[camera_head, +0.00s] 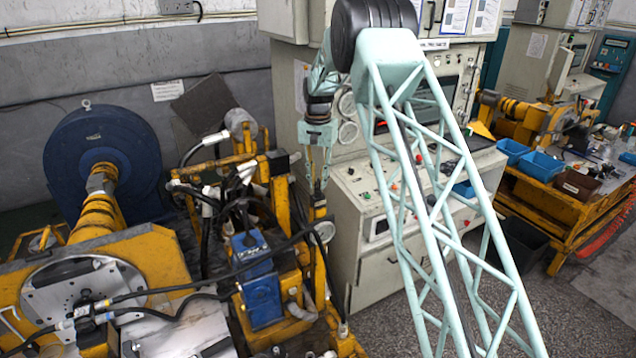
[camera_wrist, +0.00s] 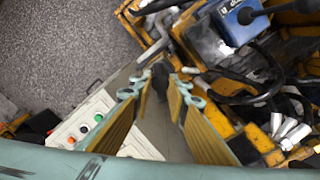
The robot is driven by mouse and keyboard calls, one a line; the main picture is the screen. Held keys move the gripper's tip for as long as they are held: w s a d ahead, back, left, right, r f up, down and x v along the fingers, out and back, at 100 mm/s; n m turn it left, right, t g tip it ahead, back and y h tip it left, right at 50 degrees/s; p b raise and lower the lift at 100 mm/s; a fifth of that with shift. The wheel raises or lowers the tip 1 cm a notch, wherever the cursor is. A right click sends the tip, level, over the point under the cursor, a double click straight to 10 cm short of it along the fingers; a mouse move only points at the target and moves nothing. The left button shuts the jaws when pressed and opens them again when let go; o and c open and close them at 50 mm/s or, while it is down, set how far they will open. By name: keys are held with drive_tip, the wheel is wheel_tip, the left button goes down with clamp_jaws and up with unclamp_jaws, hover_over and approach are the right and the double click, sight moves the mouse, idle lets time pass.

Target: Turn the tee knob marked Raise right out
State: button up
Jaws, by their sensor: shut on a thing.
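My gripper (camera_head: 318,188) points down between the yellow test rig and the grey control cabinet. In the wrist view its two fingers (camera_wrist: 164,92) reach forward with a small dark piece, which looks like the tee knob (camera_wrist: 160,76), between their tips. The knob is mostly hidden by the fingers, and its bar and any Raise marking cannot be made out. In the head view the fingertips meet the top of a yellow upright, and the knob cannot be told apart there.
The cabinet's sloping panel (camera_head: 380,182) with coloured buttons stands close on the right. Black hoses and a blue hydraulic unit (camera_head: 262,290) crowd the rig below. A large blue round housing (camera_head: 120,150) is at the left. Open floor (camera_head: 575,320) lies at the lower right.

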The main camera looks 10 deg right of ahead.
sight(318, 182)
drive_tip(key=shift+n, duration=0.3)
drive_tip(key=o, duration=0.8)
drive_tip(key=shift+o, duration=0.2)
drive_tip(key=shift+r, duration=0.15)
wheel_tip(318, 182, up, 12)
idle(0.4)
idle(0.5)
